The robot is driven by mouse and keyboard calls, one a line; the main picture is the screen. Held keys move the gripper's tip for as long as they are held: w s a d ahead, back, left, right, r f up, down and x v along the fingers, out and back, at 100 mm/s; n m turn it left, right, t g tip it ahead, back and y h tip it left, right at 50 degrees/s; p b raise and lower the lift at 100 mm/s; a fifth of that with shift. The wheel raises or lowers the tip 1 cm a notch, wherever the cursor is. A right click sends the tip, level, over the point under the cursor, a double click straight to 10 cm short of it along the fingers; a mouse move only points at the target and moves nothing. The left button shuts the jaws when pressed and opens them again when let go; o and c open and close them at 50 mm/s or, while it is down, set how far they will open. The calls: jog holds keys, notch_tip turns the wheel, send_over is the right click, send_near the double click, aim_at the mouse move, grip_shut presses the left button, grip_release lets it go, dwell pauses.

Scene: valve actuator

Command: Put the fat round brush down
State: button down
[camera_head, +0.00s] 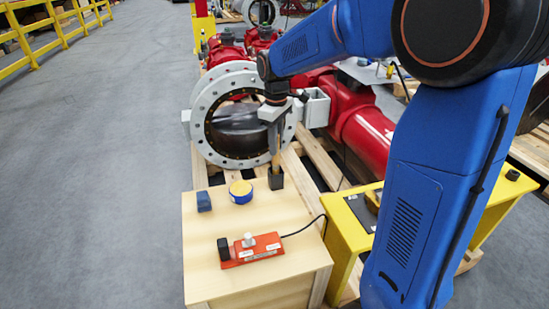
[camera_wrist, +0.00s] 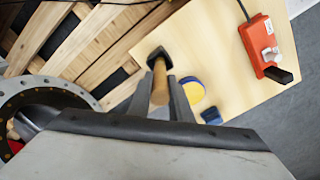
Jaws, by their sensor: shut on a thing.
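The fat round brush has a light wooden handle, seen in the head view (camera_head: 274,160) and in the wrist view (camera_wrist: 160,79). My gripper (camera_head: 273,146) is shut on this handle, with a finger on each side of it in the wrist view (camera_wrist: 162,92). The brush is roughly upright, handle up. A dark block (camera_head: 276,179) is at its lower end, also in the wrist view (camera_wrist: 156,56), by the far right corner of the wooden table top (camera_head: 215,233). I cannot tell whether the block is the brush head or a holder, or whether it touches the table.
On the table stand a blue block (camera_head: 204,201), a round yellow and blue thing (camera_head: 241,191) and an orange box (camera_head: 251,250) with a black cable. A large flanged valve (camera_head: 200,122) is close behind. A yellow stand (camera_head: 343,237) is at the right. The front left table top is clear.

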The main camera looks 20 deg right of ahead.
jog(key=shift+f, duration=2.3)
jog(key=c, duration=1.6)
grip_release()
